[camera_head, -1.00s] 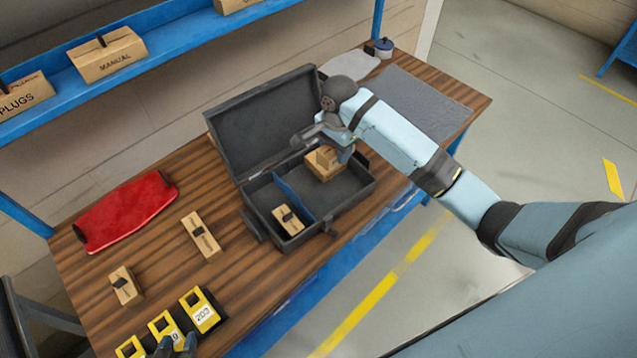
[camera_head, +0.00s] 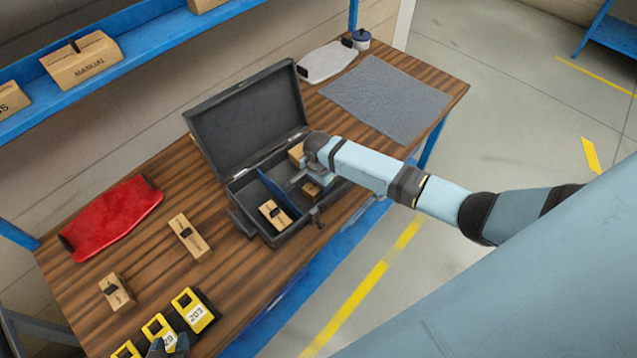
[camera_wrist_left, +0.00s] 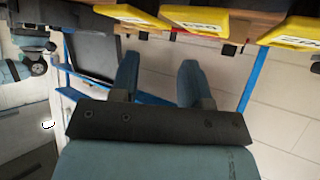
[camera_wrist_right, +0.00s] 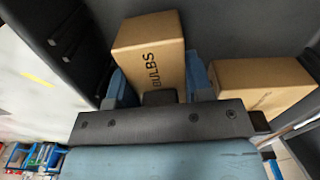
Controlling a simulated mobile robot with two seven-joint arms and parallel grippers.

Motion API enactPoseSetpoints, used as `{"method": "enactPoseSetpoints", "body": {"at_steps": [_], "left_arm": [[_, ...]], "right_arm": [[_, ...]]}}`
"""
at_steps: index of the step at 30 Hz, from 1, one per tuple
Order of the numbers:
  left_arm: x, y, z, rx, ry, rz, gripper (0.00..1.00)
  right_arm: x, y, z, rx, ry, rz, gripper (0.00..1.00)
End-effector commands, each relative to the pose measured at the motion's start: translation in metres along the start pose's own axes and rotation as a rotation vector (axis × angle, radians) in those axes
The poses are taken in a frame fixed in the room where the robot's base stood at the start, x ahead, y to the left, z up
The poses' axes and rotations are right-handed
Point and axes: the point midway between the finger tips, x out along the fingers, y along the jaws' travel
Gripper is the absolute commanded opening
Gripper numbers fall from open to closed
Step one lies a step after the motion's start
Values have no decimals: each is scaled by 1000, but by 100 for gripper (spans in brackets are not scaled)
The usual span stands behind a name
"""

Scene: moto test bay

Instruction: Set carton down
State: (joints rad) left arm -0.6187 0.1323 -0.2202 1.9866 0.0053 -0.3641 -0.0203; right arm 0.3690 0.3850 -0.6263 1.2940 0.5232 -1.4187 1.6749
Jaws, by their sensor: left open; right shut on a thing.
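My right gripper (camera_head: 308,181) is shut on a small tan carton (camera_head: 311,190), low inside the right compartment of the open dark case (camera_head: 239,222). In the right wrist view this carton (camera_wrist_right: 150,45) reads BULBS and sits between the fingers; I cannot tell whether it touches the case floor. Another tan carton (camera_head: 296,153) lies farther back in that compartment, partly hidden by my arm; it also shows in the right wrist view (camera_wrist_right: 262,85), beside the held one. My left gripper (camera_wrist_left: 158,78) is open and empty near the yellow units at the table's front left.
A blue divider (camera_head: 279,191) splits the case; a carton (camera_head: 275,214) lies in its left compartment. Two cartons (camera_head: 189,237) (camera_head: 117,292), a red pouch (camera_head: 112,217) and yellow numbered units (camera_head: 192,309) lie left. A grey mat (camera_head: 385,98) lies clear at right.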

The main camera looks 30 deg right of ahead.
Motion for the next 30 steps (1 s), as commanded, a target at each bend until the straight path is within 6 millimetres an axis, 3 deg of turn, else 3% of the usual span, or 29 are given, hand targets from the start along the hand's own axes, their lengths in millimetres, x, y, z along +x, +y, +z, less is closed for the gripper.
{"method": "enactPoseSetpoints", "body": {"at_steps": [11,12,15,24,30], "left_arm": [[-1,0,0,0,-1,0,43],[-1,0,1,0,-2,1,43],[-1,0,1,0,-2,1,43],[-1,1,2,-1,-3,1,43],[-1,1,2,-1,-4,1,43]], "right_arm": [[4,0,0,0,-1,-1,23],[3,0,0,-1,0,-2,56],[3,0,0,-1,0,-1,72],[0,0,0,-1,1,-2,72],[-28,-1,0,-1,-1,-5,72]]}}
